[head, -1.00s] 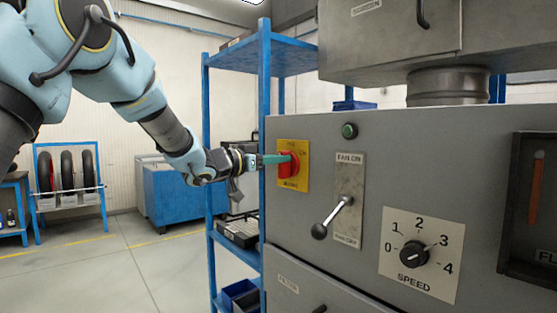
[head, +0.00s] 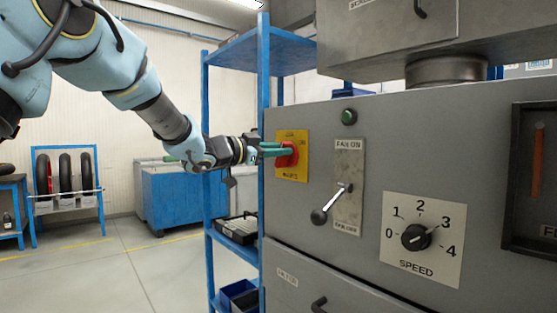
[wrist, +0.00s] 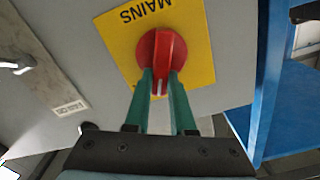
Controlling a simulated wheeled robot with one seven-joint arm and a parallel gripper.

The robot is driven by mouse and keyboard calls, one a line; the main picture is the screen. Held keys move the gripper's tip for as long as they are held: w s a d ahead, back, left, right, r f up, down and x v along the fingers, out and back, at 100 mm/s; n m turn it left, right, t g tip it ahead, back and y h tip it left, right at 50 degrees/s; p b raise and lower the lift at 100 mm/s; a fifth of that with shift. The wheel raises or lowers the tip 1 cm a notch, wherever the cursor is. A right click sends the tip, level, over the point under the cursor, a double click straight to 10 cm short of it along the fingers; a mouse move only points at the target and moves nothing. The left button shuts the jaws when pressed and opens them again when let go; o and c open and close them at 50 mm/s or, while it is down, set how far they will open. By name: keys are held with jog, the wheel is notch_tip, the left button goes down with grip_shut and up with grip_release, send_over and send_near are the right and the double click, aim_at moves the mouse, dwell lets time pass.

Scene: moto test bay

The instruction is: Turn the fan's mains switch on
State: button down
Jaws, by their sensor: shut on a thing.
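The mains switch is a red rotary knob (head: 288,155) on a yellow plate (head: 293,172) at the upper left of the grey cabinet front. In the wrist view the red knob (wrist: 162,58) sits on the yellow plate (wrist: 199,43) marked MAINS. My gripper (head: 275,151) reaches it from the left. In the wrist view the green fingers of my gripper (wrist: 161,85) are closed on the two sides of the knob's handle. A white mark shows on the handle between the fingertips. Part of the plate's lettering is too small to read.
Right of the switch are a green round button (head: 348,117), a FAN ON lever (head: 331,203) pointing down-left, and a SPEED dial (head: 415,237). A blue shelf rack (head: 264,60) stands close behind my gripper at the cabinet's left edge.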

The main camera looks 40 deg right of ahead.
jog(key=m+b, duration=0.3)
jog(key=f+m+b, duration=0.1)
jog(key=m+b, duration=0.2)
jog(key=s+m+b, duration=0.1)
jog(key=m+b, duration=0.2)
jog(key=m, duration=0.1)
jog(key=shift+s+f, duration=0.1)
jog(key=shift+f, duration=0.3)
jog(key=shift+f+m+b, duration=0.15)
jog(key=shift+m+b, duration=1.3)
jog(key=shift+m, duration=0.05)
jog(key=c, duration=0.8)
grip_release()
jog(key=shift+o, duration=0.2)
jog(key=a+b, duration=0.1)
jog(key=a, duration=1)
jog(key=shift+w, duration=0.3)
